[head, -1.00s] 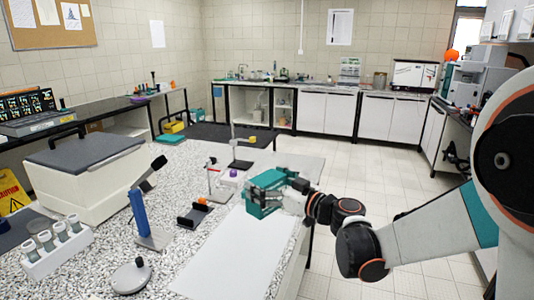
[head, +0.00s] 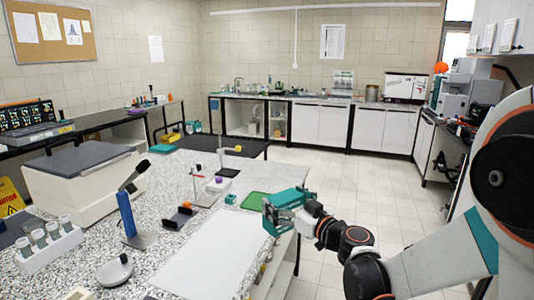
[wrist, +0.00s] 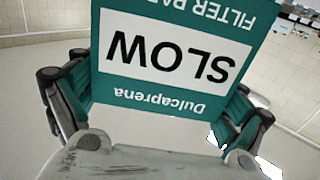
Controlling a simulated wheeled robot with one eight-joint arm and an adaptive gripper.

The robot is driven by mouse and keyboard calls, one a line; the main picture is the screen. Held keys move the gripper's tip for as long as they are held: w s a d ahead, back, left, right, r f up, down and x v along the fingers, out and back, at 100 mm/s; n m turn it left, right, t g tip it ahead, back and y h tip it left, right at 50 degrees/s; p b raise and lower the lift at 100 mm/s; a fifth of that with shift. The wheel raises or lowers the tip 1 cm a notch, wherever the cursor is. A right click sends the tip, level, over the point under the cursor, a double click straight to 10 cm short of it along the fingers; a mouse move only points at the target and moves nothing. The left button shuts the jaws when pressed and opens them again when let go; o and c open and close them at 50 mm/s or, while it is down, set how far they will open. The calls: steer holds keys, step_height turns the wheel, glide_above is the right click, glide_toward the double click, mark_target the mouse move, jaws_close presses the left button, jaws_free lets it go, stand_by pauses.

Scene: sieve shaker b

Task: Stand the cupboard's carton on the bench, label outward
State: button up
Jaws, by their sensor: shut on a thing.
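My gripper (head: 296,212) is shut on a teal carton (head: 281,203) near the right edge of the speckled bench (head: 170,212). Whether the carton touches the bench cannot be told from the head view. In the wrist view the carton (wrist: 180,98) fills the upper middle, with a finger on each side. Its white label reads "SLOW", with "Dulcaprena" on the teal band, upside down in that view. That labelled face is turned to the wrist camera. The carton's far side is hidden.
A bare white sheet (head: 205,255) covers the bench front. A green flat piece (head: 256,202) lies behind the carton. A blue stand (head: 130,222), a dark phone-like holder (head: 179,219), a vial rack (head: 48,247) and a grey-lidded box (head: 88,180) stand further left. Floor is clear on the right.

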steer(key=w+d+f+m+t+h, duration=0.1)
steer(key=d+f+m+h, duration=0.2)
steer(key=d+h, duration=0.2)
steer(key=w+d+f+m+t+h, duration=0.2)
steer(key=d+f+m+h, duration=0.1)
steer(key=d, duration=0.7)
steer(key=m+h, duration=0.1)
steer(key=h, duration=0.1)
steer(key=shift+w+d+f+h, duration=0.15)
steer(key=shift+w+f+h, duration=0.1)
steer(key=shift+h, duration=0.05)
steer(key=shift+d, duration=0.1)
